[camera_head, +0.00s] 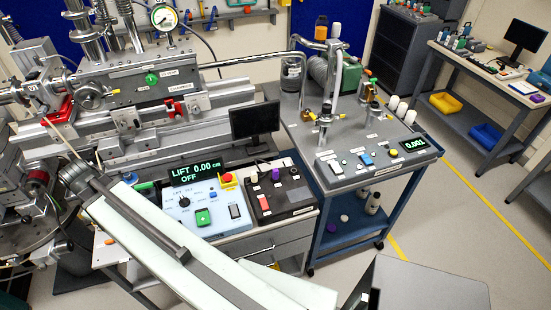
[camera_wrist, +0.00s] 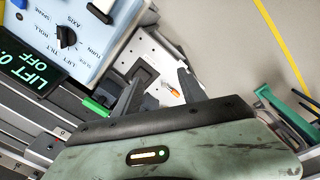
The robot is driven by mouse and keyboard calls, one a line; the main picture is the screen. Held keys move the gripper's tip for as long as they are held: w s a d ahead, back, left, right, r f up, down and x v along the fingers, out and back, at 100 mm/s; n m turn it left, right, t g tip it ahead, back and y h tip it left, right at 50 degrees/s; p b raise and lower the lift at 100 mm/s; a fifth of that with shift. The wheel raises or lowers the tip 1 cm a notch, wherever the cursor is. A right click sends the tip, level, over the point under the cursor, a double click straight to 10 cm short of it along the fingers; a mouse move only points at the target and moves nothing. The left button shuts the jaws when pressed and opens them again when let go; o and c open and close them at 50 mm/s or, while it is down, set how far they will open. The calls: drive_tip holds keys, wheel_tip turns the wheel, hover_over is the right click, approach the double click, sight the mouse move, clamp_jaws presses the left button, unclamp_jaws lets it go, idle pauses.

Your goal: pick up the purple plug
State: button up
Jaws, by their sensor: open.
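I see several purple items in the head view and cannot tell for certain which is the plug. A small purple piece (camera_head: 276,174) stands upright on the black control box. Another purple item (camera_head: 344,218) is on the lower shelf of the blue cart, and one (camera_head: 538,98) lies on the far right bench. In the wrist view, my gripper (camera_wrist: 160,82) is open, its dark fingers apart over a white perforated surface. A small orange-tipped object (camera_wrist: 172,88) shows between the fingers, seemingly untouched. No purple thing is clear in the wrist view.
A light-blue control box (camera_head: 192,205) with a LIFT display stands beside the black box. A monitor (camera_head: 254,122) is behind them. The blue cart (camera_head: 340,180) carries pipes and bottles. Metal machinery (camera_head: 150,90) fills the left. Floor at right (camera_head: 430,225) is clear.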

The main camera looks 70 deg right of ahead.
drive_tip(key=s+d, duration=0.4)
drive_tip(key=d, duration=0.8)
drive_tip(key=r+n+g, duration=0.1)
drive_tip(key=n+g, duration=0.2)
hover_over(275, 170)
drive_tip(key=w, duration=0.3)
drive_tip(key=b+x, duration=0.3)
drive_tip(key=shift+s, duration=0.2)
drive_tip(key=b+x, duration=0.2)
drive_tip(key=s+b+x, duration=0.1)
drive_tip(key=b+x, duration=0.2)
drive_tip(key=shift+a, duration=0.2)
drive_tip(key=shift+r, duration=0.25)
clamp_jaws()
